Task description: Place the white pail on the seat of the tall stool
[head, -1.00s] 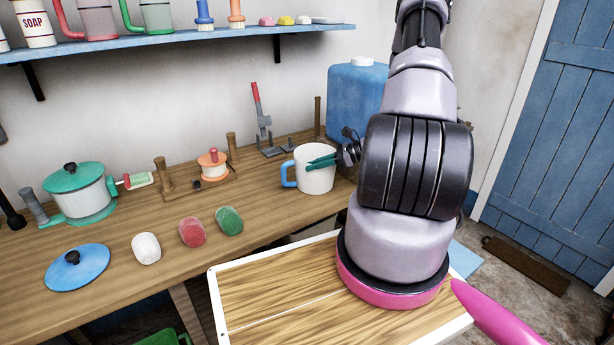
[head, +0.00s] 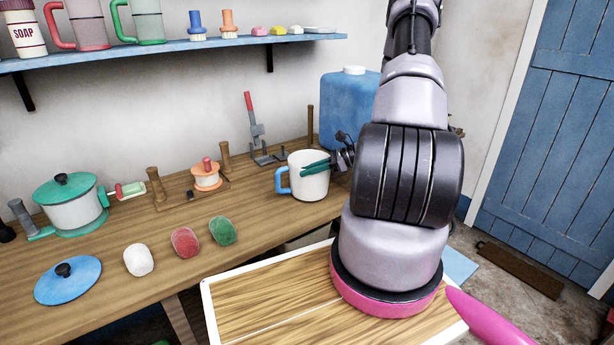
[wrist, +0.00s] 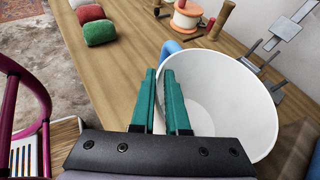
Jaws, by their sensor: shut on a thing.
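The white pail (head: 310,183), with a blue handle on its left side, is upright at the right part of the wooden bench. I cannot tell whether its base touches the bench top. My gripper (head: 318,166) reaches it from the right, its teal fingers at the pail's rim. In the wrist view my gripper (wrist: 165,95) is shut on the wall of the pail (wrist: 235,95), one finger outside and one inside. The pail looks empty there. I cannot make out the tall stool in either view.
On the bench (head: 130,225) stand a green-lidded pot (head: 72,208), a blue lid (head: 68,283), several sponges (head: 185,242), a spool stand (head: 206,178) and a lever tool (head: 255,130). A blue container (head: 345,112) stands behind the pail. A blue door (head: 545,150) is at right.

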